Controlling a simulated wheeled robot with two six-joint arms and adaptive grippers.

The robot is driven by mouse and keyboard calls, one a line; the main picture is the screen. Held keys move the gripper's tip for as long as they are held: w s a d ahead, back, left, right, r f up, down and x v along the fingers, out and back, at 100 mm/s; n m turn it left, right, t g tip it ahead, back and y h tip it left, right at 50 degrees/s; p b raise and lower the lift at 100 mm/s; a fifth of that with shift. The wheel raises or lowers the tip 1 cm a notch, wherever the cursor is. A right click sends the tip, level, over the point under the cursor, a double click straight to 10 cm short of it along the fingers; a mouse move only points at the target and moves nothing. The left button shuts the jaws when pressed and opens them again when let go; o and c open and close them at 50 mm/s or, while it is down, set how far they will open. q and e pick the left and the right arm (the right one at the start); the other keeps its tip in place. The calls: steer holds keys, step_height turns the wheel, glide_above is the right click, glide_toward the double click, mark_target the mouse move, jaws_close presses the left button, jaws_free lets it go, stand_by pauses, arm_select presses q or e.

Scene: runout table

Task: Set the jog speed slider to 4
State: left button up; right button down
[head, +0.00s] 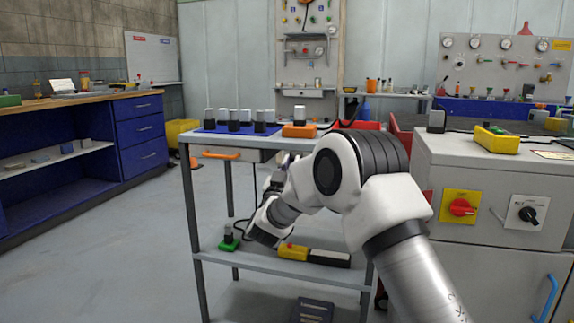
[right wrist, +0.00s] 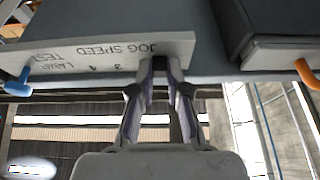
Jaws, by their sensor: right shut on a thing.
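The jog speed panel (right wrist: 75,58) is a pale strip under the edge of a grey top in the right wrist view. Its "JOG SPEED" lettering and small numerals appear upside down; two numerals, seemingly 3 and 4, show left of my fingers. My right gripper (right wrist: 163,72) is at the panel's right part, shut on the slider knob, which is mostly hidden between the fingertips. In the head view my right gripper (head: 284,165) is below the cart's top shelf, partly hidden by my own arm. The panel is not visible there. My left gripper is not in view.
A blue lever (right wrist: 18,83) sits by "LAMP TEST" on the panel's left end. A drawer with an orange handle (head: 221,155) hangs under the cart top left of my gripper. The lower shelf (head: 240,260) holds a green-based item and a yellow box. A grey cabinet (head: 490,180) stands right.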

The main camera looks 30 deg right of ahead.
steer(key=s+d+p, duration=0.1)
steer(key=s+d, duration=0.4)
steer(key=s, duration=0.1)
steer(key=shift+d, duration=0.1)
steer(key=c, duration=1.1)
jaws_free()
steer(key=shift+s, duration=0.1)
steer(key=v, duration=1.2)
